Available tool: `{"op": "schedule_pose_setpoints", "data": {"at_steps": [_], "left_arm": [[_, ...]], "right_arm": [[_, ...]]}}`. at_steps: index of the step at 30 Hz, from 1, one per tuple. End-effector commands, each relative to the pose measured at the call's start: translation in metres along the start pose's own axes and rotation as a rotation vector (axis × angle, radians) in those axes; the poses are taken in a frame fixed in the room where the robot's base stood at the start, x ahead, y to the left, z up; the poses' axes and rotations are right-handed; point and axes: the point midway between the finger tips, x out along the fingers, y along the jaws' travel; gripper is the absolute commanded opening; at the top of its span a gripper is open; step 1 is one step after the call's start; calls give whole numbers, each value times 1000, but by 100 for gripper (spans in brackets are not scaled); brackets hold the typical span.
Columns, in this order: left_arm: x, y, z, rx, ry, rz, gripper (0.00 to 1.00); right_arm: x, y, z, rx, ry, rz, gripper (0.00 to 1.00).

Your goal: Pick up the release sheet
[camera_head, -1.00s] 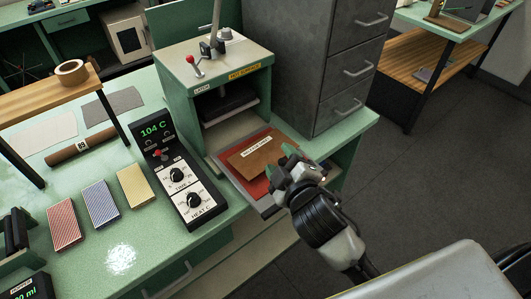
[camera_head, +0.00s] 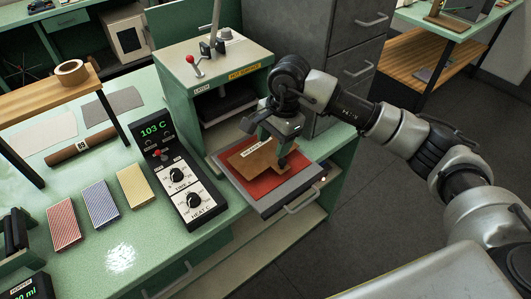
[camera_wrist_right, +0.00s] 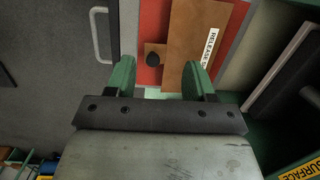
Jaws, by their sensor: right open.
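The release sheet (camera_head: 252,160) is a brown flat sheet with a white label. It lies on the red pad (camera_head: 267,187) of the pulled-out tray in front of the press. My right gripper (camera_head: 273,148) is over the sheet's right part, pointing down, and hides some of it. In the right wrist view the open green fingers (camera_wrist_right: 160,80) have nothing between their tips. The release sheet (camera_wrist_right: 190,35) shows just beyond them, with a small tab bearing a dark round knob (camera_wrist_right: 152,58). Contact with the sheet cannot be told. My left gripper is not in view.
The green press (camera_head: 215,75), marked hot surface, stands behind the tray. A grey drawer cabinet (camera_head: 310,40) is close behind my right arm. A control box (camera_head: 180,175) reading 103 C is left of the tray. Several coloured packs (camera_head: 101,204) lie further left.

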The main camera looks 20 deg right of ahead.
Motion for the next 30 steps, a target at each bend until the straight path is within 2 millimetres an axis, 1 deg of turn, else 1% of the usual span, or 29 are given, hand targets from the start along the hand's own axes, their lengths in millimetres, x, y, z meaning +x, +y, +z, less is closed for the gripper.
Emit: {"op": "schedule_pose_setpoints", "data": {"at_steps": [1,3,5,8,12,15,20,25,27,30], "left_arm": [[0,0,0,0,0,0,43],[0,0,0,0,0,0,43],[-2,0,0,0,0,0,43],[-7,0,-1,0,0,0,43],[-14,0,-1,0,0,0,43],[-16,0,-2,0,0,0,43],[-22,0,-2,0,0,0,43],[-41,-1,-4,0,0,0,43],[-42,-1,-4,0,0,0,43],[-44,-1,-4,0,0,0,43]], "right_arm": [[-7,2,-15,0,66,23,53],[-12,4,-28,0,125,50,53],[-12,6,-33,1,148,65,53],[0,8,-36,0,154,73,53],[23,8,-39,2,152,71,53],[34,9,-40,0,151,69,53],[44,8,-40,0,149,69,53],[68,6,-42,2,148,72,53],[80,6,-44,1,149,69,53],[89,7,-46,0,149,67,53]]}}
